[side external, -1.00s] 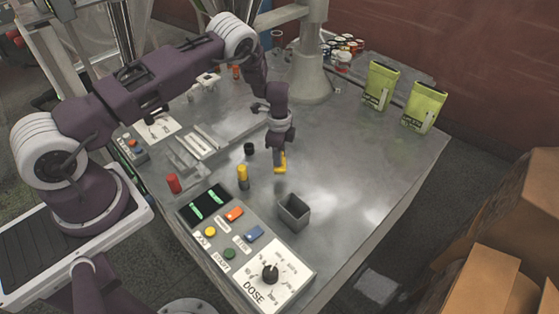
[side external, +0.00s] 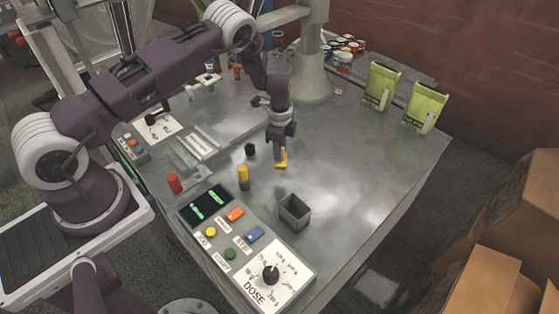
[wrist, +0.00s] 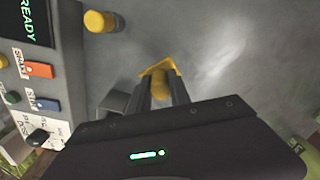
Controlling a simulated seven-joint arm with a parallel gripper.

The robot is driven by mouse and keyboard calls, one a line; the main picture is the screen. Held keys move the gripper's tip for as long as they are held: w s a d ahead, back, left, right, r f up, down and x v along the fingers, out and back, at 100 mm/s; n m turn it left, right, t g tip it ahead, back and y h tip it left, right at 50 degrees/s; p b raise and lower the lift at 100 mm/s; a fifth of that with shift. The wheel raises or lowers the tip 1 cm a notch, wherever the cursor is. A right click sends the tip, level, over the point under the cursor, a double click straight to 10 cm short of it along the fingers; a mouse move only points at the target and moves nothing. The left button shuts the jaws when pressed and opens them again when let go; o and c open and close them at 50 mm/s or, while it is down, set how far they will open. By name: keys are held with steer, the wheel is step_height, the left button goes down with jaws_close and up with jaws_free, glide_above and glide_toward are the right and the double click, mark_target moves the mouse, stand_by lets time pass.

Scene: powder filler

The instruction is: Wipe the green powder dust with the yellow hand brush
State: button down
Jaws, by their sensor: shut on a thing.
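The yellow hand brush (side external: 282,157) is in my gripper (side external: 280,146), low over the middle of the metal table. In the wrist view my gripper (wrist: 162,92) has its two dark fingers on either side of the yellow brush (wrist: 158,69), shut on its handle. The brush head is at or just above the table surface; I cannot tell if it touches. I can make out no clear green powder on the grey table top (side external: 340,150); pale, smeared patches show right of the brush, possibly glare.
A small grey open bin (side external: 294,212) stands in front of the brush. A yellow-topped post (side external: 243,176) and a black cap (side external: 250,149) are to its left. The control panel (side external: 245,240) with dose dial lies at front left. Green pouches (side external: 381,86) stand at the back right. The right side is clear.

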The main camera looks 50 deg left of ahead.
steer(key=shift+f, duration=3.45)
steer(key=shift+w+f, duration=0.6)
steer(key=shift+f, duration=0.05)
steer(key=shift+w, duration=1.45)
steer(key=shift+s, duration=2)
steer(key=shift+r, duration=4.15)
steer(key=shift+s, duration=0.1)
